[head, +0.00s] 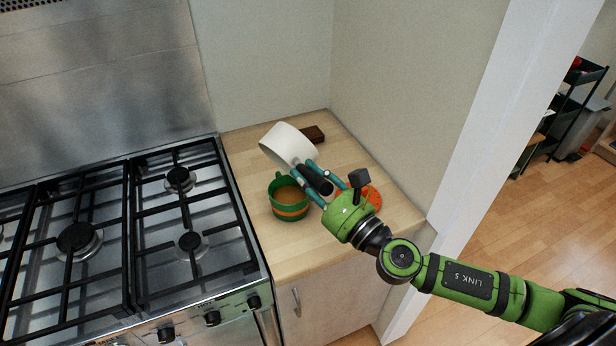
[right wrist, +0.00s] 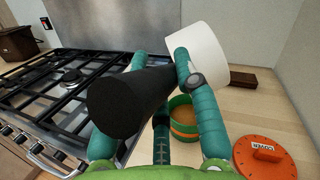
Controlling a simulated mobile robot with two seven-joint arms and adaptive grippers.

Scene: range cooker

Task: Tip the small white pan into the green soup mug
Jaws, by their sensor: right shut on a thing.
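The small white pan (head: 287,144) is held in the air above the counter, tilted well over, just behind and above the mug. It also shows in the right wrist view (right wrist: 208,52); its inside is hidden. My right gripper (head: 314,179) is shut on the pan's thick black handle (right wrist: 128,102). The green soup mug (head: 290,211), with an orange band, stands upright on the counter below the gripper. Brownish content shows in it in the right wrist view (right wrist: 183,117), partly hidden by my fingers. My left gripper is not in view.
An orange lid (head: 374,197) lies on the wooden counter (head: 250,160) right of the mug, partly behind my gripper. A dark brown block (head: 314,134) lies near the back wall. The gas hob (head: 190,243) with black grates adjoins the counter's left side.

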